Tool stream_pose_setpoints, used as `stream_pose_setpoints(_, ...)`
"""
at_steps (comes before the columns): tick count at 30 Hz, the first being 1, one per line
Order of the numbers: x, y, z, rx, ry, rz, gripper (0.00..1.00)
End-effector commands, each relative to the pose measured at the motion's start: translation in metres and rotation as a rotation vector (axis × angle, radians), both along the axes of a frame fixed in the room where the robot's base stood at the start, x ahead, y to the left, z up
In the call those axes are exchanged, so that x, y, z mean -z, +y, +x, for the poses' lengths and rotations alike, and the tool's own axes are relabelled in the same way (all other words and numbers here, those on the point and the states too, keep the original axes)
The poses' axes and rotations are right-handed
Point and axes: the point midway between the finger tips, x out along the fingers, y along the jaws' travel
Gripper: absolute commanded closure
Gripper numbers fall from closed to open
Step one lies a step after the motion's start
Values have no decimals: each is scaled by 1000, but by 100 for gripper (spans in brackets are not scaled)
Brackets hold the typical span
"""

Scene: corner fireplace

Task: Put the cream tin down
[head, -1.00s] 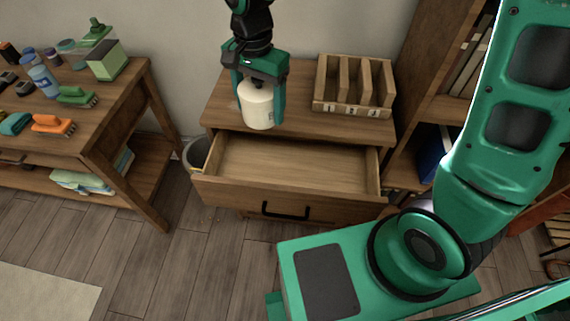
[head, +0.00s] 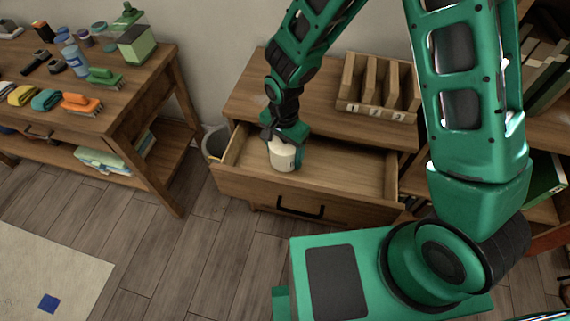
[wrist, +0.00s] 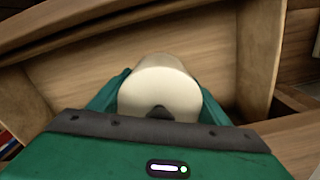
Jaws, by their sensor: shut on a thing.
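The cream tin (head: 281,157) is a short pale cylinder with a small dark mark on its side. My gripper (head: 284,150) is shut on it from above and holds it upright inside the left part of the open drawer (head: 345,172). In the wrist view the tin (wrist: 160,90) sits between the green fingers, close to the drawer's wooden walls (wrist: 262,50). I cannot tell whether its base touches the drawer floor, as the front panel partly blocks the view.
A wooden rack with numbered slots (head: 378,105) stands on the cabinet top (head: 250,100). The drawer's right part is empty. A grey bin (head: 213,140) stands left of the cabinet. A workbench (head: 130,100) with brushes and bottles is at the left.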

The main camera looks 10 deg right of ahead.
Motion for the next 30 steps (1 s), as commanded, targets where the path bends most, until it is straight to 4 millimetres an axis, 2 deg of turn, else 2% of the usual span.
stream_pose_setpoints(3, 19, 0, 0, 0, 2, -1, 76)
stream_pose_setpoints(11, 35, 0, 0, -1, 0, 0, 76)
stream_pose_setpoints(19, 65, 0, -1, -1, 2, -1, 77)
stream_pose_setpoints(30, 69, 0, 0, -1, -1, 1, 77)
